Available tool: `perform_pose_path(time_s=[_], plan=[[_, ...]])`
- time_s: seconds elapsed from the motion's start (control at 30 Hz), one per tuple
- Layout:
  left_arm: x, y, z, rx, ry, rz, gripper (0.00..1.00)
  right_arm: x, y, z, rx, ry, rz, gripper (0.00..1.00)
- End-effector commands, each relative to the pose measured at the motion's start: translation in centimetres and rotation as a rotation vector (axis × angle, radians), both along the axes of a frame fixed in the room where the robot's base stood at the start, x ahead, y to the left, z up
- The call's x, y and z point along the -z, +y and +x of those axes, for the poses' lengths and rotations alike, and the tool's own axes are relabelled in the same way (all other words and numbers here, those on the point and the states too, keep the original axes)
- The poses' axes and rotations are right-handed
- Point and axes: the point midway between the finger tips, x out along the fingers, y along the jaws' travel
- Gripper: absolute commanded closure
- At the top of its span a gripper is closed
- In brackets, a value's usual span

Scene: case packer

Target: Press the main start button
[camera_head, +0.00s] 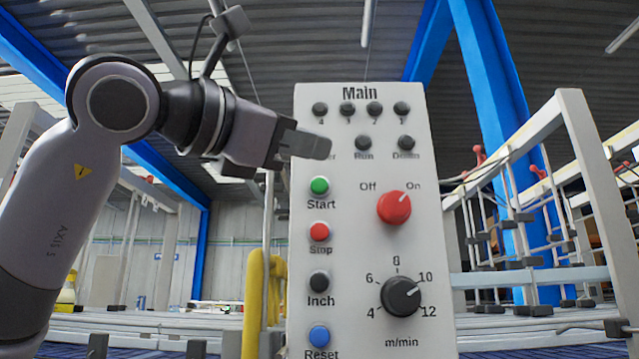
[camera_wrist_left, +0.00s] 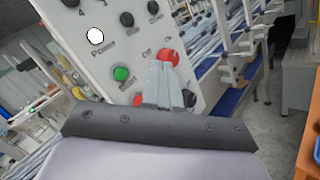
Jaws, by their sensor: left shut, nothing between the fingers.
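The Main control panel (camera_head: 350,250) is a pale upright panel. Its green Start button (camera_head: 319,185) sits on the left side, above the red Stop button (camera_head: 319,231). My left gripper (camera_head: 322,147) is shut and empty, coming in from the left just above the Start button. It covers the lamp left of Run. In the left wrist view, the shut fingers (camera_wrist_left: 172,86) point at the panel, with the green button (camera_wrist_left: 121,73) to their left. I cannot tell whether the fingers touch the panel. My right gripper is in neither view.
The panel also has a black Inch button (camera_head: 319,281), a blue Reset button (camera_head: 319,336), a red Off/On knob (camera_head: 394,207) pointing toward On, and a black speed dial (camera_head: 400,296). A white lamp (camera_wrist_left: 95,36) is lit. A yellow rail (camera_head: 254,300) stands left of the panel.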

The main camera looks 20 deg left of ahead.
Motion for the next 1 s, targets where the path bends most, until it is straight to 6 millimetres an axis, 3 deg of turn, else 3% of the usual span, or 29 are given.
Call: perform_pose_path(time_s=[0.6, 1.0], plan=[[-0.1, 2.1, 7.3, -0.001, 0.004, -0.001, 1.00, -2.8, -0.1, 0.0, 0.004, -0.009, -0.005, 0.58], [0.0, 2.3, 8.1, 0.000, 0.000, 0.000, 1.00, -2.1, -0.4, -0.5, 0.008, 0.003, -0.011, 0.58]])
